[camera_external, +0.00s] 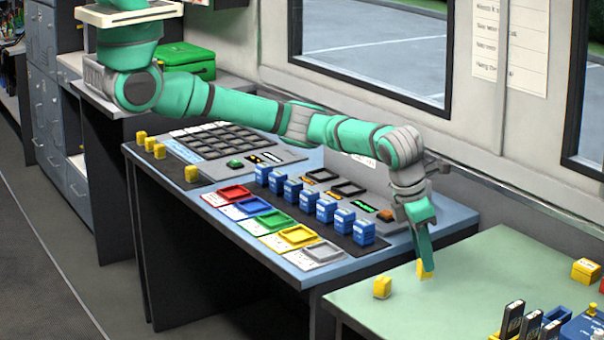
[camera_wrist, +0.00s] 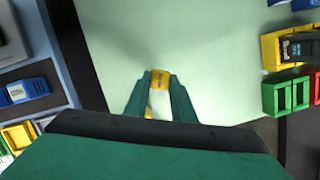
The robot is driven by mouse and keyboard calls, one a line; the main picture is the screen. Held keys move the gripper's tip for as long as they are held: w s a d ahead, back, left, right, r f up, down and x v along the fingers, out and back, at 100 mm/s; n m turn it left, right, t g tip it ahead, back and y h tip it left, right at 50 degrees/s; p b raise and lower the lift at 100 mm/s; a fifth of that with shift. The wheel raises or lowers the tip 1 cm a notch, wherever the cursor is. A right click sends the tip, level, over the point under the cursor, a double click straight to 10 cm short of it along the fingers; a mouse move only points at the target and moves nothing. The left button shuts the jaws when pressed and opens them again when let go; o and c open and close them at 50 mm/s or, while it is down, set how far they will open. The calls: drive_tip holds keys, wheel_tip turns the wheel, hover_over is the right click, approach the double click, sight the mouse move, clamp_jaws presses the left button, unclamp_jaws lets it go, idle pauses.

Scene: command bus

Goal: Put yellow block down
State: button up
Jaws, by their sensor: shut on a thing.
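My gripper (camera_external: 427,268) is shut on a yellow block (camera_external: 423,271) low over the green table (camera_external: 460,270). The wrist view shows the yellow block (camera_wrist: 158,84) between the two green fingertips (camera_wrist: 160,95), with a pale label on its side. I cannot tell whether the block touches the table. A second yellow block (camera_external: 382,287) stands on the green table, left of my gripper and apart from it.
A yellow box (camera_external: 585,271) and several dark radios (camera_external: 512,318) stand at the table's right. The blue-grey desk (camera_external: 290,262) on the left holds coloured trays (camera_external: 270,221) and a row of blue blocks (camera_external: 326,210). The middle of the green table is clear.

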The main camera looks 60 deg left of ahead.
sight(426, 278)
drive_tip(key=shift+w+d+f, duration=0.2)
drive_tip(key=shift+d+f, duration=0.05)
drive_tip(key=shift+f, duration=0.15)
drive_tip(key=shift+s+x, duration=0.15)
drive_tip(key=shift+x, duration=0.7)
drive_tip(key=shift+s+x, duration=0.1)
drive_tip(key=shift+x, duration=0.75)
drive_tip(key=shift+a+f, duration=0.1)
drive_tip(key=shift+f, duration=0.1)
drive_tip(key=o, duration=1)
drive_tip(key=v, duration=1.2)
drive_tip(key=shift+r, duration=0.15)
drive_tip(key=shift+s, duration=0.1)
